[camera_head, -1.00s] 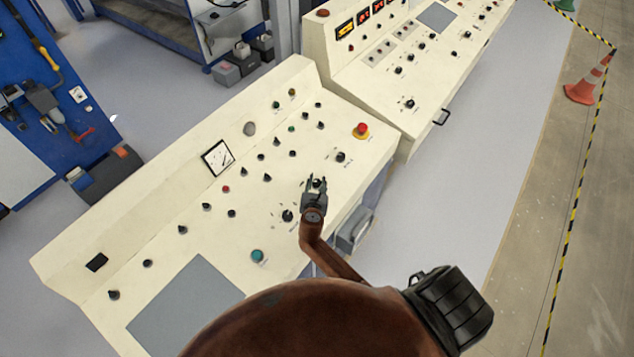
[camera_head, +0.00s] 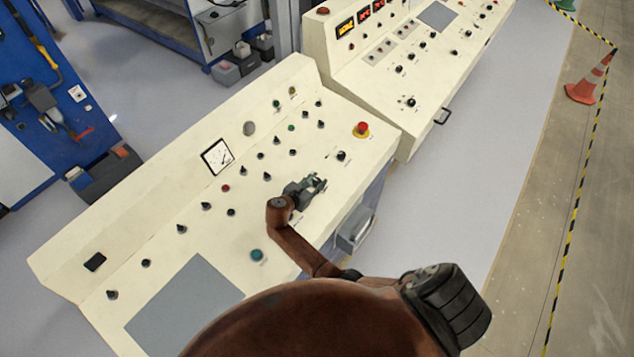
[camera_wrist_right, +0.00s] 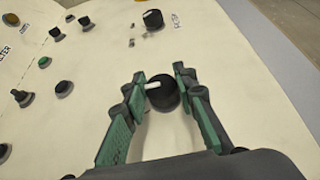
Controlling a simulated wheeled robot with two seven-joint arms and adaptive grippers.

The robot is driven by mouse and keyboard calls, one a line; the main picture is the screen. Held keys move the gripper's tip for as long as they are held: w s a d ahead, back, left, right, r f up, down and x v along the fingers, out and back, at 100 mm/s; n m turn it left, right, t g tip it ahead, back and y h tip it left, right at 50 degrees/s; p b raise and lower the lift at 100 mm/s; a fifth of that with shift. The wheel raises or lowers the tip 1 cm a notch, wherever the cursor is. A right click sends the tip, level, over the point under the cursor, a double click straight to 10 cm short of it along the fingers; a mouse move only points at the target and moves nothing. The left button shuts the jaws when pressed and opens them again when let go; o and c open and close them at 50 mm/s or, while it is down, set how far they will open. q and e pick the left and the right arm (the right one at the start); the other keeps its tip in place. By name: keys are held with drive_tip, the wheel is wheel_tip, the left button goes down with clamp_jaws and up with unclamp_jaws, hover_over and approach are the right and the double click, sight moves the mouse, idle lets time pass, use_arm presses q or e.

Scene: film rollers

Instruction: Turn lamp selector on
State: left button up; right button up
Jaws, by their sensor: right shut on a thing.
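A black round knob (camera_wrist_right: 168,95) with a white pointer line sits on the cream console panel; in the right wrist view the line points left. My right gripper (camera_wrist_right: 162,78) is shut on this knob, with a green-padded finger on each side. In the head view the same gripper (camera_head: 316,184) is low over the right part of the near console (camera_head: 150,240), and its fingers and wrist hide the knob. I cannot read a label that names the lamp selector. My left gripper is not in view.
Several other knobs stand close by, one (camera_wrist_right: 153,19) just beyond my fingers. A red emergency button (camera_head: 361,129) and a green-blue button (camera_head: 257,255) are on the same panel. A second console (camera_head: 440,60) adjoins behind.

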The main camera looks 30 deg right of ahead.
drive_tip(key=m+g+b, duration=0.2)
drive_tip(key=m+g, duration=0.1)
drive_tip(key=shift+w+f+g+h+b, duration=0.1)
drive_tip(key=shift+g+h+b, duration=0.2)
drive_tip(key=shift+h, duration=0.1)
drive_tip(key=shift+m+g+b, duration=1.5)
drive_tip(key=shift+m, duration=0.1)
drive_tip(key=o, duration=1.2)
drive_tip(key=shift+c, duration=0.2)
drive_tip(key=v, duration=1.2)
